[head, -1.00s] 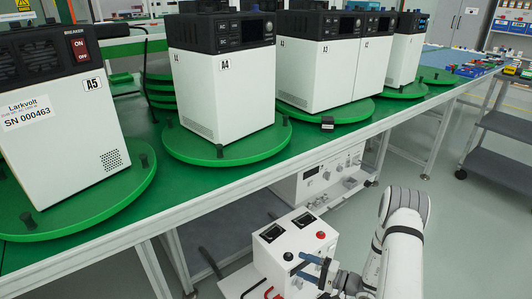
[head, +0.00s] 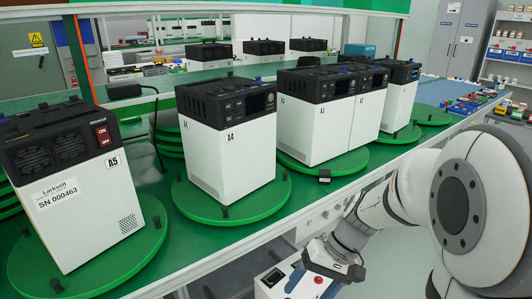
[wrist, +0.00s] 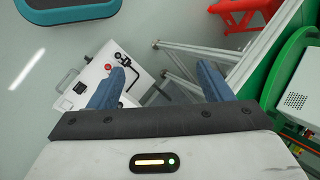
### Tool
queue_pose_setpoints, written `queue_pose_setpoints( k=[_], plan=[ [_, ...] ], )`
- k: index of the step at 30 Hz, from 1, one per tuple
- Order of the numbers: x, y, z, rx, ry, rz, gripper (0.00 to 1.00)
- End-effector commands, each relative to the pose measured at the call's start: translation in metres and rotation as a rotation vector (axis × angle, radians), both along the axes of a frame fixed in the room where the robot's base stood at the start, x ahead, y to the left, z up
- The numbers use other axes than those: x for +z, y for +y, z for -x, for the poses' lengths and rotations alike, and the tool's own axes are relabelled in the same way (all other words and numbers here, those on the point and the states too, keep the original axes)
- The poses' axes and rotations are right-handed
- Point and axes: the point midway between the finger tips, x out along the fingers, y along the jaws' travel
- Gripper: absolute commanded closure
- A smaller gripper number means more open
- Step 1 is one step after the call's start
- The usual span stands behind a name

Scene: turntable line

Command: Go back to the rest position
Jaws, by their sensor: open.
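My gripper (wrist: 160,86) is open in the wrist view, with its two blue fingers apart and nothing held between them.
A green bench carries round green turntables (head: 232,203) with white units, including A5 (head: 85,215) and A4 (head: 235,155). Bench legs (wrist: 195,60) and a turntable edge (wrist: 290,70) are right in the wrist view. A red object (wrist: 240,14) and a teal-edged tray (wrist: 70,10) are farther off.

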Motion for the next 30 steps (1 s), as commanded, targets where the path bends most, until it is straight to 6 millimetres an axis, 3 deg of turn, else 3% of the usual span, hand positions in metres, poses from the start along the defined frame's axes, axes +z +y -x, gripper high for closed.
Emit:
queue_pose_setpoints(
  k=[1, 3, 12, 18, 30],
  plan=[
    [0.028, -0.004, 0.01, 0.007, -0.04, 0.062, 0.27],
    [0.049, -0.012, 0.021, 0.004, -0.086, 0.148, 0.27],
    [0.124, -0.043, 0.055, -0.048, -0.323, 0.428, 0.27],
    [0.142, -0.053, 0.062, -0.074, -0.403, 0.495, 0.27],
    [0.142, -0.054, 0.063, -0.077, -0.409, 0.501, 0.27]
  ],
)
